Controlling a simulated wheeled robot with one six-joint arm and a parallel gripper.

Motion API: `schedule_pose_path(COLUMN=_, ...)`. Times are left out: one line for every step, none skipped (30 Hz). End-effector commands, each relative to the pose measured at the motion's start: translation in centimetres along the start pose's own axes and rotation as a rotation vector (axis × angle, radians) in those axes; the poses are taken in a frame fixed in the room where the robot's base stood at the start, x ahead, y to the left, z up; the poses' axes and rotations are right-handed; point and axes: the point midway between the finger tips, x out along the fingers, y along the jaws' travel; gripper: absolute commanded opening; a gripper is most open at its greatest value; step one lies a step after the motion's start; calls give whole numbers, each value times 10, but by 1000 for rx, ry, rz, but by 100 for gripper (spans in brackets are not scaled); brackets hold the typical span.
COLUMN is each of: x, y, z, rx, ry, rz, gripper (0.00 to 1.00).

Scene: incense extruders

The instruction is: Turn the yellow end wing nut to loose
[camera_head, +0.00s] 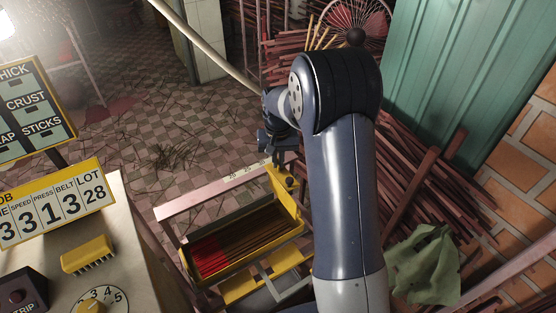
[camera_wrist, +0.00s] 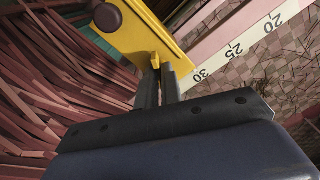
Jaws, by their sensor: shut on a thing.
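The yellow wing nut (camera_wrist: 155,60) is a small yellow tab on the face of a yellow end plate (camera_wrist: 140,30), seen in the wrist view. My gripper (camera_wrist: 158,76) is shut on it, with a dark finger on either side and the tab's top showing between the tips. In the head view my gripper (camera_head: 278,158) points down at the yellow end plate (camera_head: 285,184) at the tray's far right corner. There the wing nut is too small or hidden to make out. I cannot tell how far it is turned.
A yellow-framed tray (camera_head: 205,278) holds red and brown sticks. A pink rail with a ruler scale (camera_wrist: 235,50) runs beside the plate. A round dark knob (camera_wrist: 107,17) sits on the plate. A control panel (camera_head: 125,235) stands left; stacked sticks (camera_head: 430,170) lie right.

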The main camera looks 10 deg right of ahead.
Motion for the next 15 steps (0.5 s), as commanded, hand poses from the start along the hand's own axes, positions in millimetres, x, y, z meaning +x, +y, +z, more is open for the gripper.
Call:
schedule_pose_path(x=0, y=0, z=0, rx=-44, ry=0, rz=0, gripper=0)
schedule_pose_path(x=0, y=0, z=0, rx=-72, ry=0, rz=0, gripper=0)
schedule_pose_path(x=0, y=0, z=0, rx=-111, ry=0, rz=0, gripper=0)
schedule_pose_path(x=0, y=0, z=0, rx=-139, ry=0, rz=0, gripper=0)
schedule_pose_path(x=0, y=0, z=0, rx=-167, ry=0, rz=0, gripper=0)
schedule_pose_path(x=0, y=0, z=0, rx=-206, ry=0, rz=0, gripper=0)
schedule_pose_path(x=0, y=0, z=0, rx=-234, ry=0, rz=0, gripper=0)
schedule_pose_path(x=0, y=0, z=0, rx=-262, ry=0, rz=0, gripper=0)
schedule_pose_path(x=0, y=0, z=0, rx=-301, ry=0, rz=0, gripper=0)
schedule_pose_path(x=0, y=0, z=0, rx=-329, ry=0, rz=0, gripper=0)
schedule_pose_path(x=0, y=0, z=0, rx=-357, ry=0, rz=0, gripper=0)
schedule_pose_path(x=0, y=0, z=0, rx=-396, ry=0, rz=0, gripper=0)
schedule_pose_path(x=0, y=0, z=0, rx=-424, ry=0, rz=0, gripper=0)
schedule_pose_path(x=0, y=0, z=0, rx=-452, ry=0, rz=0, gripper=0)
schedule_pose_path(x=0, y=0, z=0, rx=-491, ry=0, rz=0, gripper=0)
